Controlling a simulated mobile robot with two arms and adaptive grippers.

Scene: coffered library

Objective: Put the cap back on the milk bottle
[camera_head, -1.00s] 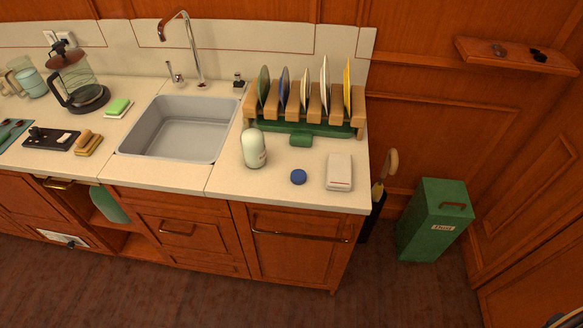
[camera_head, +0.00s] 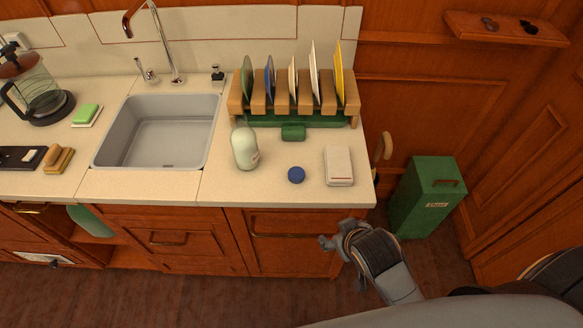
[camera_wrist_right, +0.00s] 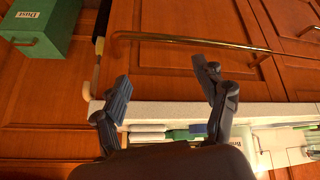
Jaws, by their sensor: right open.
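The milk bottle (camera_head: 245,150) is a pale, rounded bottle standing upright on the counter right of the sink. A round blue cap (camera_head: 296,175) lies apart from it on the counter, to its right and nearer the front edge. My right gripper (camera_head: 334,256) is in front of the cabinets, below the counter's front edge and off to the right of bottle and cap. It is open and empty; its two spread fingers (camera_wrist_right: 164,86) show in the right wrist view, with a cabinet front beyond them. My left gripper is not in view.
A white box-like item (camera_head: 339,165) lies right of the cap. A green block (camera_head: 293,132) lies behind the cap, before a wooden rack (camera_head: 355,105) with several plates. The sink (camera_head: 160,130) is left of the bottle. A green bin (camera_head: 428,190) stands on the floor at right.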

